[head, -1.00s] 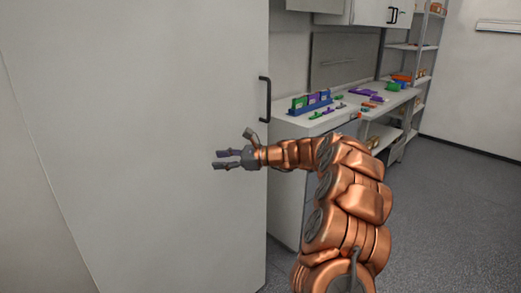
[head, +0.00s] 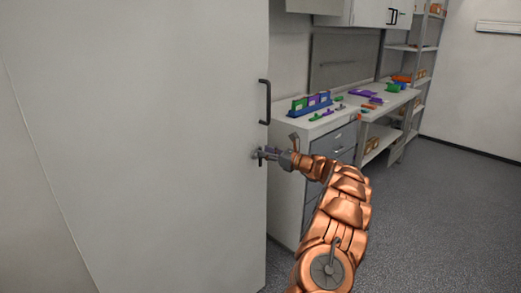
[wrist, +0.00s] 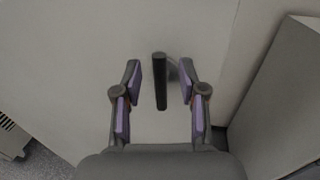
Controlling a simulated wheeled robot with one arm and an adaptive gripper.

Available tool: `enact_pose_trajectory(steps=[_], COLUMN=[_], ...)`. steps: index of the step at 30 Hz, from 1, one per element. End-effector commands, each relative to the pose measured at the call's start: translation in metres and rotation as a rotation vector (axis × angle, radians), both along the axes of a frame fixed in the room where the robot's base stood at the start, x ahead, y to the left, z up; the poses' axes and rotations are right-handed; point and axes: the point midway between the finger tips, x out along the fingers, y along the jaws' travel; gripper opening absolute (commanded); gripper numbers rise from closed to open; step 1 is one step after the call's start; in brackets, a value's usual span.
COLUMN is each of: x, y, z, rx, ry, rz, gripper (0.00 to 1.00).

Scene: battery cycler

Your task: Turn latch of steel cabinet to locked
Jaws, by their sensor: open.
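The steel cabinet (head: 150,130) is a tall pale grey door front filling the left of the head view. Its latch (wrist: 160,82) shows in the wrist view as a dark bar, upright in the picture, with a grey round part partly hidden behind it. In the head view the latch (head: 255,154) is a small grey shape near the door's right edge, mostly covered by my gripper (head: 264,154). My gripper is open, with its purple-padded fingers on either side of the bar in the wrist view. Gaps show between the bar and both fingers.
A black door handle (head: 264,102) is just above my gripper. A workbench (head: 335,124) with drawers and coloured parts stands right of the cabinet. Shelving (head: 425,60) is farther back. The floor (head: 440,210) at right is clear.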

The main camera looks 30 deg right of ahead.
Motion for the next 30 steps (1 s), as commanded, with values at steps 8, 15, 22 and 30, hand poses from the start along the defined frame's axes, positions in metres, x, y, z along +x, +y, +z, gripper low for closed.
enact_pose_trajectory(steps=[8, 15, 22, 30], x=[0.024, 0.028, 0.028, 0.028], y=[0.011, 0.013, 0.013, 0.013], z=[0.0, 0.0, 0.0, 0.0], rx=[-0.003, -0.002, -0.002, -0.002], ry=[-0.001, -0.001, -0.001, -0.001], rz=[0.001, 0.002, 0.001, 0.001], gripper=[0.41, 0.41, 0.3, 0.02])
